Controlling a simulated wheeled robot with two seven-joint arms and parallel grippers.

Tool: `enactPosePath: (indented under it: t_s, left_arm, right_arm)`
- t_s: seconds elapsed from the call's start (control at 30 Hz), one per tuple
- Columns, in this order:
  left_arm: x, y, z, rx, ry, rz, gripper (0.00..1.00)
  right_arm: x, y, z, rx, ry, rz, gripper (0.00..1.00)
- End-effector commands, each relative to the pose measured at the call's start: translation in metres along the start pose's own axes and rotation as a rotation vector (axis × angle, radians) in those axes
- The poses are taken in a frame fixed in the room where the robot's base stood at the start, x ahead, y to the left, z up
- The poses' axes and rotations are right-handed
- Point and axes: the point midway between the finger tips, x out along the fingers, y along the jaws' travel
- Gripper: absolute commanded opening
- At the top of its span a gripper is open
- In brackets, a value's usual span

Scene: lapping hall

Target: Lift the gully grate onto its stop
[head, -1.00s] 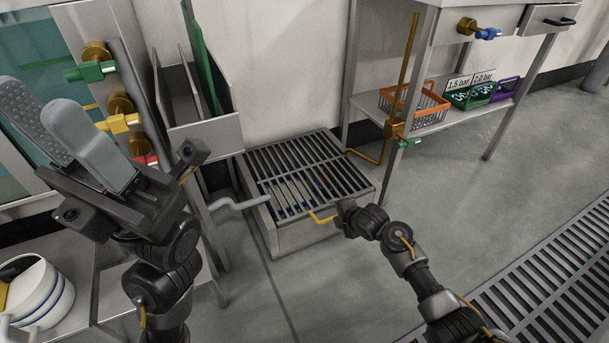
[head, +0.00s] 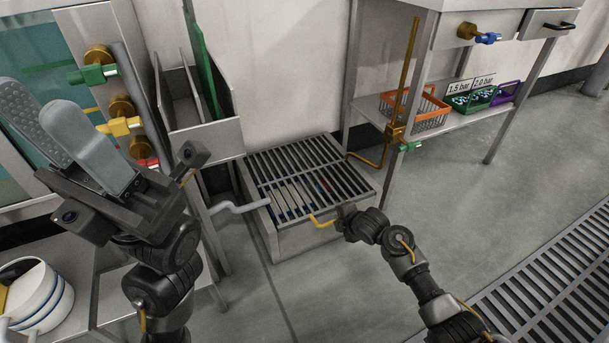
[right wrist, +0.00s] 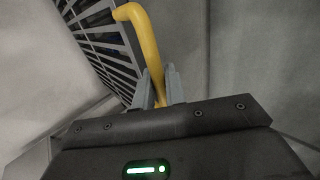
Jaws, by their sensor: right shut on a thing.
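The gully grate (head: 310,165), dark grey bars in a frame, lies over a low steel gully box (head: 300,238) on the floor in the middle of the head view. Its yellow bent handle (head: 323,222) is at the near side. My right gripper (head: 344,214) is shut on this handle; the right wrist view shows the handle (right wrist: 143,40) between the two fingers (right wrist: 157,88), with the grate bars (right wrist: 103,45) beyond. I cannot make out the stop. My left gripper (head: 38,100) is open and empty, raised at the left, away from the grate.
A grey bent pipe (head: 240,207) reaches the box from the left. A brass pipe (head: 370,162) and a table with baskets (head: 418,110) stand at the right. A steel rack (head: 210,138) stands behind left. Floor is clear at right.

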Motion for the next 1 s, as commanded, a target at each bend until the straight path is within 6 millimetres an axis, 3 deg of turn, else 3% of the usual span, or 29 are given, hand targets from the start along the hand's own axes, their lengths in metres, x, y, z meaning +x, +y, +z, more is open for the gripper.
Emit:
enactPosePath:
  t_s: [0.17,0.63,1.0]
  left_arm:
    - [0.004,-0.001,0.002,-0.002,-0.005,0.001,0.36]
    - [0.052,-0.009,0.012,-0.001,-0.003,0.0,0.36]
    - [0.053,-0.009,0.012,-0.001,-0.002,0.0,0.36]
  right_arm:
    - [-0.004,0.004,0.0,-0.001,0.0,0.0,0.0]
    - [-0.035,0.044,0.0,-0.001,0.0,0.002,0.0]
    - [-0.035,0.045,-0.001,0.0,0.001,0.002,0.0]
